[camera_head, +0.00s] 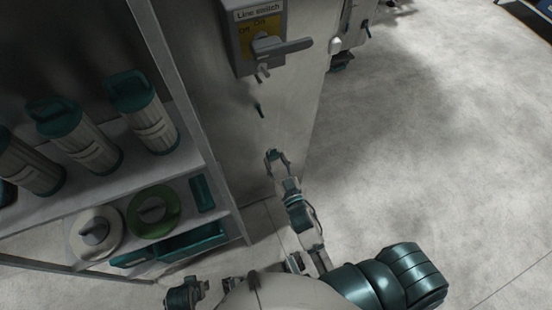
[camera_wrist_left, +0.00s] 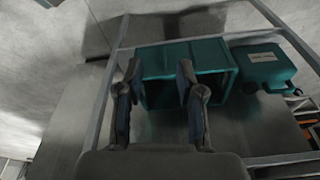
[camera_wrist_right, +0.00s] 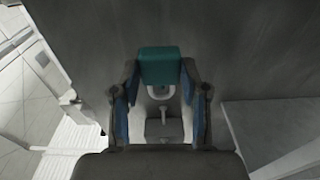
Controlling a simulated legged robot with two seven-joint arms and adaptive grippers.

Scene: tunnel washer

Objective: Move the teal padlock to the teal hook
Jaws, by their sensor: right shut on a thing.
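My right gripper (camera_head: 275,156) is in front of the grey cabinet panel, below the line switch. Its fingers are closed on the teal padlock (camera_wrist_right: 160,64), which shows between the fingertips in the right wrist view, with its pale shackle (camera_wrist_right: 160,92) toward the palm.
The line switch (camera_head: 262,42) with its grey handle is above the hook, and a small pale hook (camera_head: 262,74) hangs under it. A shelf (camera_head: 190,158) with teal-capped filters stands at left. A teal bin (camera_wrist_left: 225,75) is ahead of the left gripper. Open floor lies right.

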